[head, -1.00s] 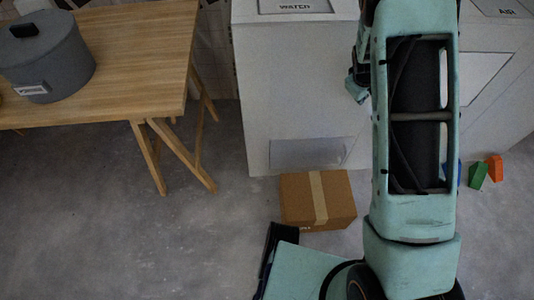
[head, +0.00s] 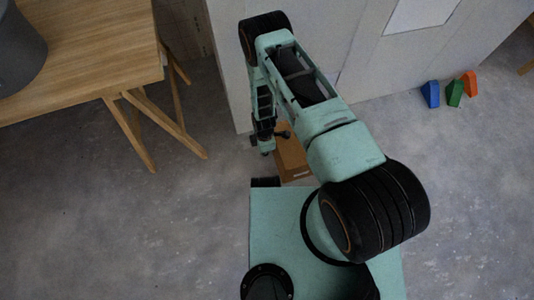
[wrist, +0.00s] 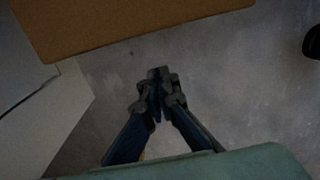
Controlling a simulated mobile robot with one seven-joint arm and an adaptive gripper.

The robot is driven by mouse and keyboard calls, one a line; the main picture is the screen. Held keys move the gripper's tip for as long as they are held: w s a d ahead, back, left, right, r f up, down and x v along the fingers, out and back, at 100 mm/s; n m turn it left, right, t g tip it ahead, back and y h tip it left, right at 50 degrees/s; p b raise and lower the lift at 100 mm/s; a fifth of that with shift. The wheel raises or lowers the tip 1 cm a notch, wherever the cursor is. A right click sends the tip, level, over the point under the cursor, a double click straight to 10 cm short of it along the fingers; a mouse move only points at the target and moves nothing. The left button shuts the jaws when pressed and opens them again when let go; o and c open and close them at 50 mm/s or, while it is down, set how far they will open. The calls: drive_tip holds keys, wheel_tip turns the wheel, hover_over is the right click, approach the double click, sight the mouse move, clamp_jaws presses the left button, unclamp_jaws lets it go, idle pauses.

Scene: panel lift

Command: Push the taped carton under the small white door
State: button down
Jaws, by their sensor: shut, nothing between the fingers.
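The brown carton (head: 293,160) sits on the floor by the white cabinet, mostly hidden behind my arm in the head view. In the wrist view the carton (wrist: 130,22) fills the top edge, and its tape is not visible. My gripper (head: 265,152) points down just left of the carton. In the wrist view my gripper (wrist: 160,75) is shut and empty, with a gap of floor between its tips and the carton. The small door low on the cabinet is hidden behind my arm in the head view.
The white cabinet (head: 228,85) stands behind my arm. A wooden trestle table (head: 85,50) with a grey pot (head: 18,45) is at left. Blue (head: 430,94), green (head: 454,92) and orange (head: 470,83) blocks lie at right. Floor at lower left is clear.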

drive_tip(key=w+d+f+b, duration=0.1)
drive_tip(key=d+f+b, duration=0.3)
drive_tip(key=f, duration=0.5)
drive_tip(key=shift+f, duration=0.15)
